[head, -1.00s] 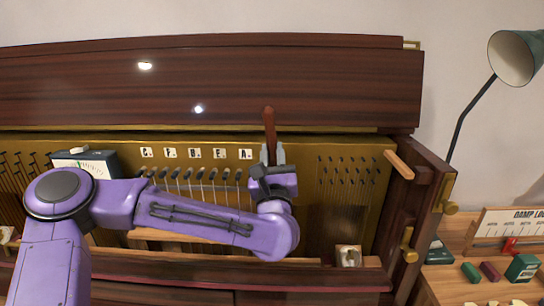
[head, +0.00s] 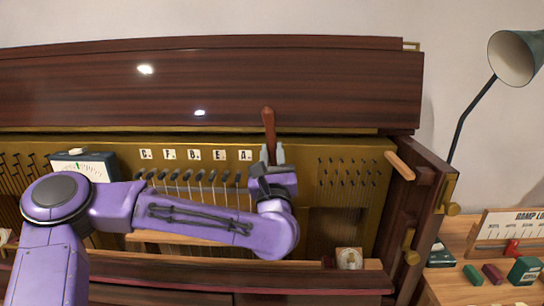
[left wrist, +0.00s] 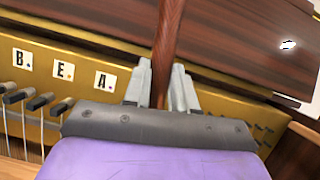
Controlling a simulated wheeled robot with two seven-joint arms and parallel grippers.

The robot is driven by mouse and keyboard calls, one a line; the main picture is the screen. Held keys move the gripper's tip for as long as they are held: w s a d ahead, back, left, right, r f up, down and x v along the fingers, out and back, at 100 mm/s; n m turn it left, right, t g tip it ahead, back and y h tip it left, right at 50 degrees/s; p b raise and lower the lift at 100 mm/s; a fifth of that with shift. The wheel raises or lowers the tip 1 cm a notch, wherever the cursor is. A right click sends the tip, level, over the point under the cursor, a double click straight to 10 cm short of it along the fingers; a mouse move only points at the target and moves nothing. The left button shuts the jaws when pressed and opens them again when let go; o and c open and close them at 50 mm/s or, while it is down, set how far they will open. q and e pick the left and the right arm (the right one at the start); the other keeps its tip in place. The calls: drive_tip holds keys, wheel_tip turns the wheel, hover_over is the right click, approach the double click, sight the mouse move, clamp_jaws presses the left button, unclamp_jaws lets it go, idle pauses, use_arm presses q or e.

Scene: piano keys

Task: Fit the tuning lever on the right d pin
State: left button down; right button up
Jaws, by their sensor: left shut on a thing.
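The tuning lever (head: 268,124) shows as a brown wooden handle standing nearly upright in front of the piano. My left gripper (head: 272,156) is shut on it. In the left wrist view the handle (left wrist: 169,38) rises between the two grey fingers (left wrist: 160,88); the lever's lower end is hidden. A row of dark tuning pins (head: 188,177) sits under small letter tiles (head: 194,154) on the brass plate, left of my gripper. In the wrist view the tiles look like B, E and A; I cannot tell which pin is the right d pin. My right gripper is not in view.
A dial meter (head: 84,166) stands left of the tiles. More pins (head: 350,172) fill the plate to the right. A wooden peg (head: 399,165) juts out near the piano's right side. A side table (head: 455,291) holds a lamp (head: 513,60) and small blocks.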

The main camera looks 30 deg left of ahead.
sight(273, 156)
use_arm(q)
drive_tip(key=shift+w+a, duration=0.1)
drive_tip(key=shift+w, duration=0.15)
drive_tip(key=shift+w+a, duration=0.1)
drive_tip(key=shift+w, duration=0.05)
drive_tip(key=shift+w+a, duration=0.15)
drive_tip(key=shift+w, duration=0.2)
drive_tip(key=shift+w, duration=0.15)
idle(0.5)
drive_tip(key=shift+w+a, duration=0.3)
drive_tip(key=shift+w, duration=0.25)
